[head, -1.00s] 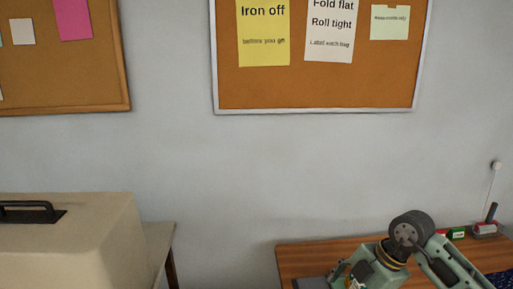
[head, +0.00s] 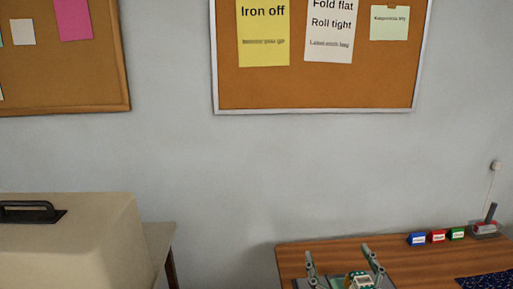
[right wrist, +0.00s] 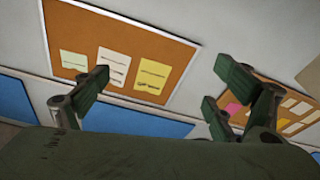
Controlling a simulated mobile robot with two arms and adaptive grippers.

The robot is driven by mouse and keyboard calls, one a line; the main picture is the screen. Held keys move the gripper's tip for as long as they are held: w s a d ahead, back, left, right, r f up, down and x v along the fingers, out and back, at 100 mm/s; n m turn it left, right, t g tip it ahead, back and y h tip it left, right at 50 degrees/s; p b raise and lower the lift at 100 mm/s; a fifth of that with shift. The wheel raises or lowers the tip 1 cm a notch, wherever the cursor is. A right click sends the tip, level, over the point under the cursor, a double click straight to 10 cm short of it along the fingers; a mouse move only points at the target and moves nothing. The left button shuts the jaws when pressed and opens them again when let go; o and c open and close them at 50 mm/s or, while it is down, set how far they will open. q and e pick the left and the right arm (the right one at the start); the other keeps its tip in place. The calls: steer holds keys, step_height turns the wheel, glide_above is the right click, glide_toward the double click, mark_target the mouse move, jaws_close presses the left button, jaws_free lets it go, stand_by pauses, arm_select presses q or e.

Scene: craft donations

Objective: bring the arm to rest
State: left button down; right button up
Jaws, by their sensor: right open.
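My right gripper (head: 341,262) shows at the bottom of the head view, in front of the wooden table (head: 300,258). Its fingers point up and stand well apart, with nothing between them. In the right wrist view the same gripper (right wrist: 160,88) is open and empty, its fingers spread in front of the wall and the boards. Most of the right arm is below the head view. My left gripper is in neither view.
Blue, red and green blocks (head: 437,237) stand at the table's back edge beside a grey-and-red item (head: 486,230). A dark speckled cloth (head: 487,281) lies at right. A beige case (head: 75,240) stands left. Cork boards (head: 320,88) hang on the wall.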

steer(key=s+d+f+m+g+h, duration=0.2)
steer(key=s+f+g, duration=0.1)
steer(key=f, duration=0.3)
steer(key=s+d+f+m+g+h, duration=0.1)
steer(key=s+d+f+g+h, duration=0.15)
steer(key=f, duration=0.35)
steer(key=s+a+f+n+g+y, duration=0.1)
steer(key=s+f+g, duration=0.4)
steer(key=s+f, duration=0.45)
steer(key=s+a+f+g+y, duration=0.1)
steer(key=s+f+g, duration=0.5)
steer(key=s, duration=0.7)
step_height(320, 180, down, 24)
steer(key=s, duration=0.1)
steer(key=s+d+f+g, duration=0.2)
steer(key=s+d+f, duration=0.1)
steer(key=s+f, duration=1.4)
steer(key=shift+s+f, duration=0.35)
steer(key=shift+f, duration=0.1)
